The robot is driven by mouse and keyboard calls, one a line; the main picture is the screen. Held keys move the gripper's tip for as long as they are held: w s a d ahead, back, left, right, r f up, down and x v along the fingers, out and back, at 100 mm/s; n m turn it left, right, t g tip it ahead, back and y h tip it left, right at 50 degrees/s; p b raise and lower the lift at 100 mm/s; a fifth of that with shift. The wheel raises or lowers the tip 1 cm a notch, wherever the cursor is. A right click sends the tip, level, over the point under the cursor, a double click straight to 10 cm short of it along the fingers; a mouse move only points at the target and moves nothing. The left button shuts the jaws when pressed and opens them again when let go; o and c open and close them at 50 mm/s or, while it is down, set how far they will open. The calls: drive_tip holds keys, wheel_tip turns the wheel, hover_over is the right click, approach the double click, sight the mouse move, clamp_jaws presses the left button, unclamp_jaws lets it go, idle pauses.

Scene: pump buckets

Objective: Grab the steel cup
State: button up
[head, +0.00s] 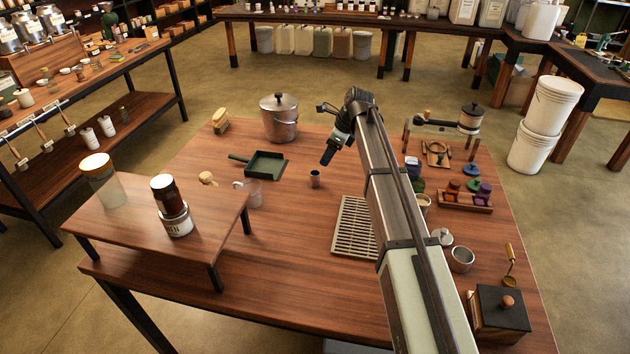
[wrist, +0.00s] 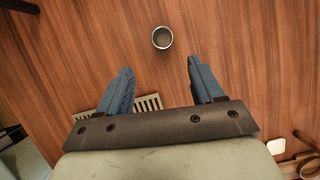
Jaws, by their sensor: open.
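A small grey metal cup (head: 315,178) stands upright on the wooden table, near the middle. In the wrist view the cup (wrist: 162,38) is seen from above, with its round rim and dark inside. It lies beyond the fingertips, about midway between them. My gripper (head: 328,157) is above the table, just up and right of the cup in the head view. In the wrist view my gripper (wrist: 158,68) has its two blue-grey fingers wide apart with nothing between them. A second, wider metal cup (head: 461,260) stands at the table's right side.
A slatted drip tray (head: 352,240) lies in front of the small cup. A green dustpan (head: 265,164), a lidded steel pot (head: 280,128) and a clear glass mug (head: 253,193) are to its left. A low wooden stand (head: 130,225) is at front left. Table around the cup is clear.

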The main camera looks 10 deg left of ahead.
sight(315, 179)
drive_tip(key=x, duration=0.7)
drive_tip(key=shift+f, duration=0.1)
drive_tip(key=shift+w+x, duration=0.1)
drive_tip(key=shift+x, duration=1.25)
drive_tip(key=shift+w+x, duration=0.15)
drive_tip(key=shift+x, duration=1.25)
drive_tip(key=shift+c, duration=0.3)
drive_tip(key=c, duration=1)
